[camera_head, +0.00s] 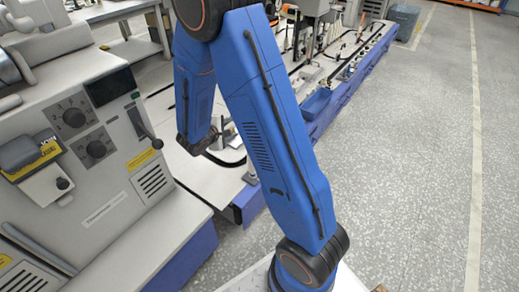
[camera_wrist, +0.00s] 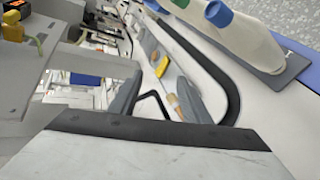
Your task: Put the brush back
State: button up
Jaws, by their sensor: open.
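My gripper (camera_wrist: 158,88) is open in the wrist view, its two grey fingers apart over a pale work surface (camera_wrist: 208,80). A small tan and yellow piece (camera_wrist: 172,101) shows beside the right finger, partly hidden by it; I cannot tell whether it is the brush. A yellow piece (camera_wrist: 162,66) lies farther off, beyond the fingers. In the head view my blue arm hides most of the area around the gripper, and I cannot make out a brush there.
White bottle-like shapes with blue and green caps (camera_wrist: 218,14) stand on a grey base (camera_wrist: 290,68) at upper right. A dark curved strip (camera_wrist: 225,80) runs along the surface. A grey machine with knobs (camera_head: 100,130) fills the head view's left; open floor (camera_head: 420,150) lies right.

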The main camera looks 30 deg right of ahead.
jog(key=s+d+r+m+g+y, duration=0.1)
jog(key=s+r+m+g+y, duration=0.15)
jog(key=s+r, duration=0.6)
jog(key=s+d+r+m+g+y, duration=0.15)
jog(key=s+r+m, duration=0.3)
jog(key=s, duration=0.65)
jog(key=s+a+r+t+y, duration=0.1)
jog(key=s+a+r+y, duration=0.2)
jog(key=s+a, duration=0.3)
jog(key=s+a+r+m+t+y, duration=0.1)
jog(key=s+a+r+y, duration=0.3)
jog(key=s, duration=0.6)
jog(key=shift+a+r+m+t, duration=0.35)
jog(key=shift+a+r, duration=0.3)
jog(key=shift+a, duration=0.5)
jog(key=shift+c, duration=0.4)
